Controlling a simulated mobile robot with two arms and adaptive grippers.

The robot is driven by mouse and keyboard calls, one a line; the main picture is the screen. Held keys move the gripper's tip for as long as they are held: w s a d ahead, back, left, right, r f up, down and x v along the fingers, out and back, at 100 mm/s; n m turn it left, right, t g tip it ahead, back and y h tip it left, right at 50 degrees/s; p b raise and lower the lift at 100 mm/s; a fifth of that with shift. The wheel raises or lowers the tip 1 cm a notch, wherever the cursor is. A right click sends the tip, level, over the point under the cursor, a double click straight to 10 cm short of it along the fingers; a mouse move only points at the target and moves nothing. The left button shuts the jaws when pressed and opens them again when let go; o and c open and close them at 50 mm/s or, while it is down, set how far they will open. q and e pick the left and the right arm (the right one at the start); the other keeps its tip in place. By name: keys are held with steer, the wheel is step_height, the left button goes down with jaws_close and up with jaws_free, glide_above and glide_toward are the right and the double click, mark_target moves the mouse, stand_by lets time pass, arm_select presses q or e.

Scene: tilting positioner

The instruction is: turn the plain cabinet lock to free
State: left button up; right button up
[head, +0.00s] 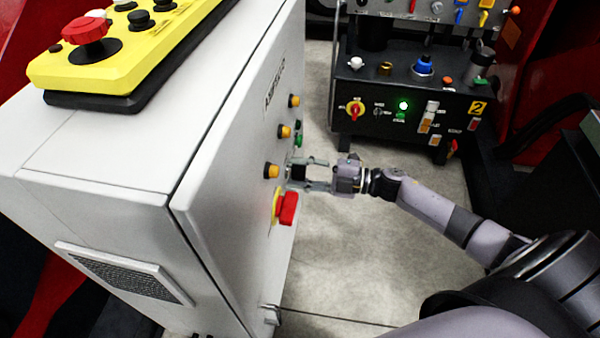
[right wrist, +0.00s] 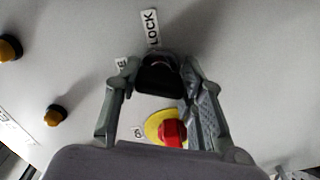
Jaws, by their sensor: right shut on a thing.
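The plain cabinet (head: 225,150) is light grey and fills the left of the head view, with its control face turned to the right. My right gripper (head: 302,173) reaches that face from the right. In the right wrist view my right gripper (right wrist: 157,82) has its two fingers on either side of the black lock knob (right wrist: 158,76) and is shut on it. A label LOCK (right wrist: 151,28) sits just above the knob. Another label (right wrist: 121,63), mostly hidden by a finger, sits to its left. The knob's pointer direction cannot be made out. My left gripper is out of view.
A red emergency button (head: 288,208) on a yellow plate sits close below the gripper. Several amber lamps (head: 272,171) and a green button (head: 299,140) stick out nearby. A black control panel (head: 400,105) stands behind. The floor (head: 335,245) right of the cabinet is clear.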

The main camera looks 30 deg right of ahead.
steer(key=n+b, duration=0.1)
steer(key=n, duration=0.3)
steer(key=shift+f, duration=0.1)
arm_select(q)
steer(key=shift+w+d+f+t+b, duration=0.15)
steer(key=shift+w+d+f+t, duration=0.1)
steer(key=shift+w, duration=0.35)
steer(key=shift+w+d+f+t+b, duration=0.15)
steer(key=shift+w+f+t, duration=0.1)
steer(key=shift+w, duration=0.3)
arm_select(e)
steer(key=shift+n, duration=0.5)
steer(key=o, duration=1.2)
steer(key=shift+c, duration=0.2)
steer(key=v, duration=1.2)
